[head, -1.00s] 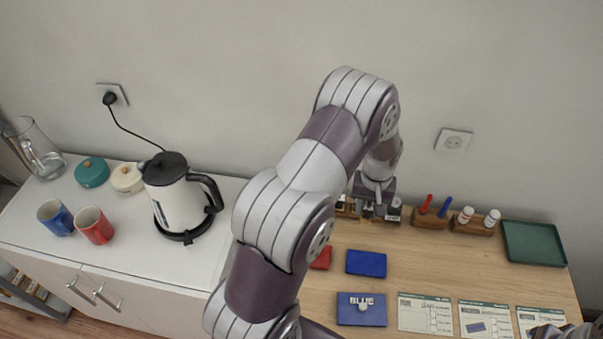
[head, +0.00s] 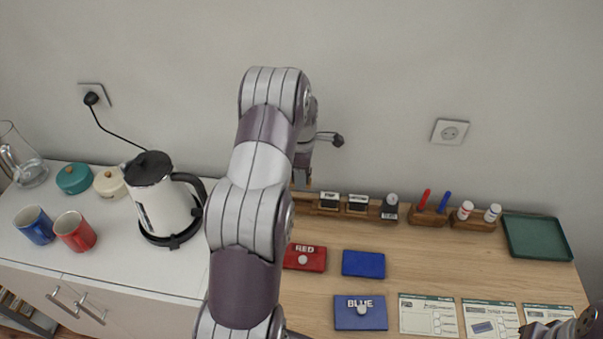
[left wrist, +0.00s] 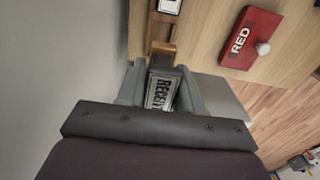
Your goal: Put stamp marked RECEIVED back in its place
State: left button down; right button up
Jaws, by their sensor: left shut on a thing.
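The stamp marked RECEIVED (left wrist: 161,93) shows its label, partly covered, between the fingers of my left gripper (left wrist: 160,85) in the left wrist view. The gripper is shut on it. In the head view my left gripper (head: 303,178) is at the left end of the wooden stamp rack (head: 373,211), and my arm hides the held stamp. The rack's end (left wrist: 162,50) lies just beyond the stamp in the left wrist view; I cannot tell if they touch. Several other stamps (head: 357,203) stand in the rack. My right gripper (head: 545,330) is only partly in view at the bottom right.
A red pad (head: 305,260), a blue pad (head: 363,264) and a lidded BLUE pad (head: 360,318) lie in front of the rack. Forms (head: 428,315) lie at the front, a green tray (head: 538,238) at right. The kettle (head: 160,200) stands left of my arm.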

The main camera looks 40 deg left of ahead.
pick_arm(q)
jog(key=shift+f+b, duration=1.35)
jog(key=shift+f, duration=0.5)
jog(key=shift+r+p, duration=0.2)
jog(key=shift+p, duration=0.1)
jog(key=shift+f, duration=0.25)
jog(key=shift+f+b, duration=1.65)
jog(key=shift+f, duration=1.1)
jog(key=c, duration=0.9)
grip_release()
jog(key=shift+c, duration=0.2)
